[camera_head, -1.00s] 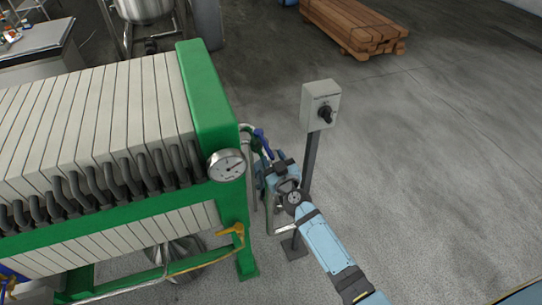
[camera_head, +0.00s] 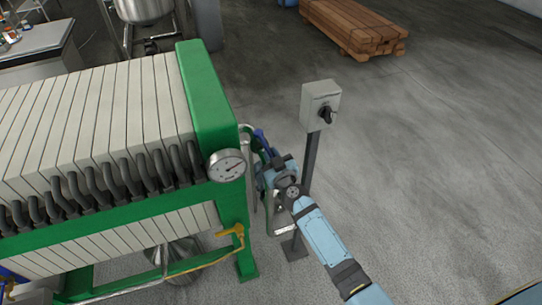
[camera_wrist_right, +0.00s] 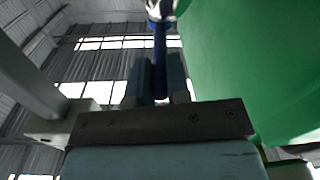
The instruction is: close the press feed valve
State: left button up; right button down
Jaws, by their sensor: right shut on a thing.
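The press feed valve's blue lever handle (camera_head: 261,137) is beside the right end of the green filter press frame, by a curved metal pipe. In the right wrist view the blue lever (camera_wrist_right: 160,58) runs between the two fingers, up to a bright metal part at the top. My right gripper (camera_wrist_right: 161,82) is shut on this lever. In the head view my right gripper (camera_head: 270,163) reaches in from the lower right, and its wrist hides the lower part of the valve. My left gripper is not in view.
The green press frame (camera_head: 215,105) with a round gauge (camera_head: 227,165) stands close left of my gripper. A grey switch box (camera_head: 320,104) on a post stands close on the right. A wood stack (camera_head: 352,27) lies far back. The floor at right is clear.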

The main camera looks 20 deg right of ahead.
pick_arm(q)
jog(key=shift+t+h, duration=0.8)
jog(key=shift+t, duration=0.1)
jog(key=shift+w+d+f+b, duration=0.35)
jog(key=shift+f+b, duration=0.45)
jog(key=shift+b, duration=2.15)
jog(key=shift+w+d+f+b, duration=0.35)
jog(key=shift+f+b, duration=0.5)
jog(key=shift+b, duration=2.05)
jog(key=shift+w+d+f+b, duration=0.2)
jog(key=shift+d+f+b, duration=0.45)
jog(key=shift+b, duration=2.3)
pick_arm(e)
jog(key=shift+w+d+n+g+y, duration=0.3)
jog(key=shift+d+n+g+y, duration=0.2)
jog(key=shift+d+n+y, duration=0.65)
jog(key=shift+w+d+n+g+y, duration=0.25)
jog(key=shift+d+n+g+y, duration=0.45)
jog(key=shift+y, duration=0.95)
jog(key=shift+w+d+n+g+y, duration=0.3)
jog(key=shift+d+n+y, duration=0.45)
jog(key=shift+n+y, duration=0.5)
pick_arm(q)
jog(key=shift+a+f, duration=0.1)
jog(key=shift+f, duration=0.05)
pick_arm(e)
jog(key=c, duration=1.1)
grip_release()
